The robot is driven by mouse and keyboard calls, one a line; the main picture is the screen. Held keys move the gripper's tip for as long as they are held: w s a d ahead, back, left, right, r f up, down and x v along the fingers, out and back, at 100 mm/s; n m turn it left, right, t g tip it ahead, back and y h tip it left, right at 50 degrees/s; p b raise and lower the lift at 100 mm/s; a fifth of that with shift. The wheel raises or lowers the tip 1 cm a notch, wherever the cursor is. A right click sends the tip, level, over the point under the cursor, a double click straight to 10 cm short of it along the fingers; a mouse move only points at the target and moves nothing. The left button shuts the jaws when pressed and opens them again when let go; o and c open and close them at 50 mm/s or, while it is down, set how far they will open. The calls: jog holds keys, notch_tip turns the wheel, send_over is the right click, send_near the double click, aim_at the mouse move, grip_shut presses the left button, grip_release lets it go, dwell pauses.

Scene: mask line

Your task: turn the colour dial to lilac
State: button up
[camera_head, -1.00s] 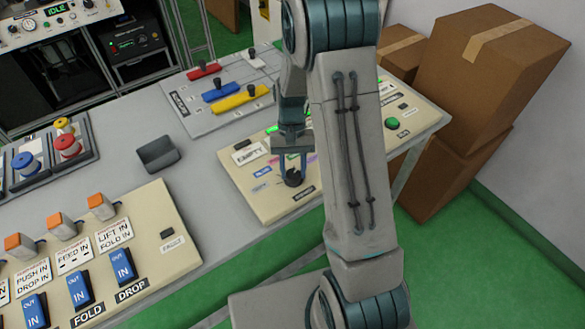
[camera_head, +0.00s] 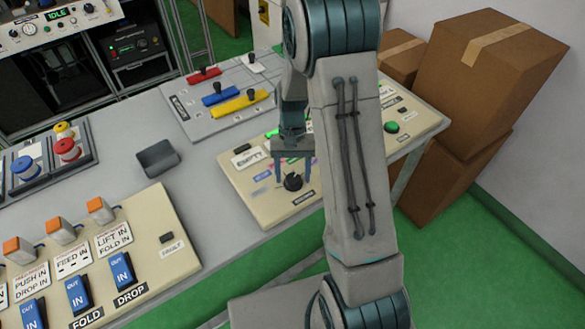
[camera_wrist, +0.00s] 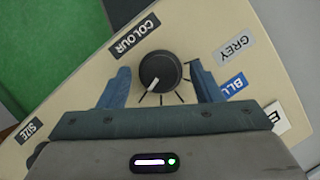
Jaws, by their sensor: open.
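The colour dial (camera_wrist: 160,71) is a round black knob on a cream panel, beside the "COLOUR" label (camera_wrist: 134,37). In the wrist view its white pointer line points down and slightly left, towards my gripper's palm. My gripper (camera_wrist: 160,73) is open, with one blue finger on each side of the dial and gaps between. In the head view the dial (camera_head: 293,182) shows just below and between the fingers. The "GREY" label (camera_wrist: 234,48) is clear and the blue label (camera_wrist: 234,84) is partly covered. I cannot read a lilac label; my gripper covers part of the panel.
The "SIZE" label (camera_wrist: 31,131) is on the same panel. An "EMPTY" plate (camera_head: 249,157) and a green button (camera_head: 391,127) are also on it. A panel with coloured sliders (camera_head: 238,103) lies behind. Cardboard boxes (camera_head: 480,90) stand right of the table.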

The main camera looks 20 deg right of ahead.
jog(key=v, duration=1.3)
jog(key=shift+r+b, duration=0.4)
jog(key=s+r+n+t, duration=0.1)
jog(key=s+r+t, duration=0.2)
jog(key=s, duration=0.7)
jog(key=s+a+r+n+t+h, duration=0.1)
jog(key=s+r+t, duration=0.2)
jog(key=s, duration=0.6)
jog(key=shift+s+a+n+t, duration=0.25)
jog(key=shift+s+n+t, duration=0.15)
jog(key=shift+t, duration=0.3)
jog(key=shift+r, duration=0.1)
